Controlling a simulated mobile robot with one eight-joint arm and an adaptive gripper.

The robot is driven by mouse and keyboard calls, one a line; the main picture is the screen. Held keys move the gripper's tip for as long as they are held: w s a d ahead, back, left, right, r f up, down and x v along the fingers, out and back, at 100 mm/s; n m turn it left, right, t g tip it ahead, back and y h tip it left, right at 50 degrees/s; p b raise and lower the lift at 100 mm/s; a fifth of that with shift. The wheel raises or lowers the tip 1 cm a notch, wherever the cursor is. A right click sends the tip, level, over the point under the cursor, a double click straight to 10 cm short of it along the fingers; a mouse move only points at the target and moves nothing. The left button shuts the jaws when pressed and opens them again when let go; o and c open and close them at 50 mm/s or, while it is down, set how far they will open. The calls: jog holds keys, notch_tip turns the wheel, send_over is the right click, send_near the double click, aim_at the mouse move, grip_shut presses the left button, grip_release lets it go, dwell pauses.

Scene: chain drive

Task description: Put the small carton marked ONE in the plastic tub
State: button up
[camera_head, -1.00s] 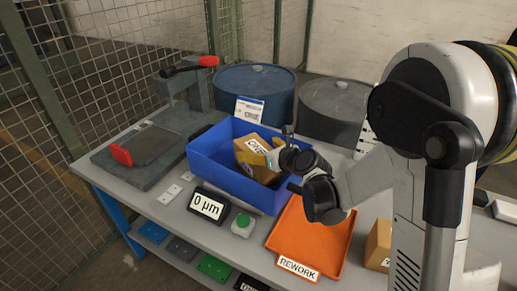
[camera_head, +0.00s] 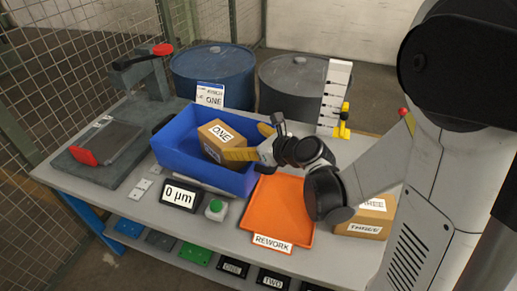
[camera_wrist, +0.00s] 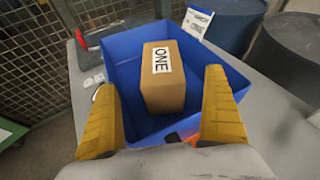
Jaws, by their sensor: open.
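The small brown carton marked ONE (camera_head: 217,143) stands inside the blue plastic tub (camera_head: 187,167), towards its right part. In the wrist view the carton (camera_wrist: 164,90) sits level in the tub (camera_wrist: 92,75), with its label on top. My gripper (camera_head: 246,142) is at the tub's right side, its yellow fingers beside the carton in the head view. In the wrist view my gripper (camera_wrist: 160,90) is open, with fingers spread wide and clear space on both sides of the carton. The carton's underside is hidden.
An orange REWORK tray (camera_head: 279,212) lies right of the tub. A carton marked THREE (camera_head: 361,221) stands farther right. A 0 µm display (camera_head: 180,195) and a green button (camera_head: 215,209) are in front. Blue (camera_head: 213,74) and grey drums (camera_head: 292,85) stand behind.

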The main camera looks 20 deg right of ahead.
jog(key=s+n, duration=0.1)
jog(key=n, duration=0.2)
jog(key=s+r+n+g, duration=0.1)
jog(key=s+n, duration=0.1)
jog(key=n, duration=0.1)
jog(key=s+r+n+h, duration=0.1)
jog(key=s+n, duration=0.1)
jog(key=shift+s+r+n+g, duration=0.15)
jog(key=shift+r+n+g, duration=0.15)
jog(key=shift+n, duration=0.1)
jog(key=s+d+r+n+g+h, duration=0.1)
jog(key=s+d+n+h, duration=0.1)
jog(key=s+n, duration=0.6)
jog(key=s+d+r+n+g+h, duration=0.1)
jog(key=s+d+n+g+h, duration=0.1)
jog(key=s+n, duration=0.6)
jog(key=d+n+h, duration=0.1)
jog(key=d+n, duration=0.1)
jog(key=n, duration=0.2)
jog(key=shift+s+d, duration=0.35)
jog(key=shift+d, duration=0.05)
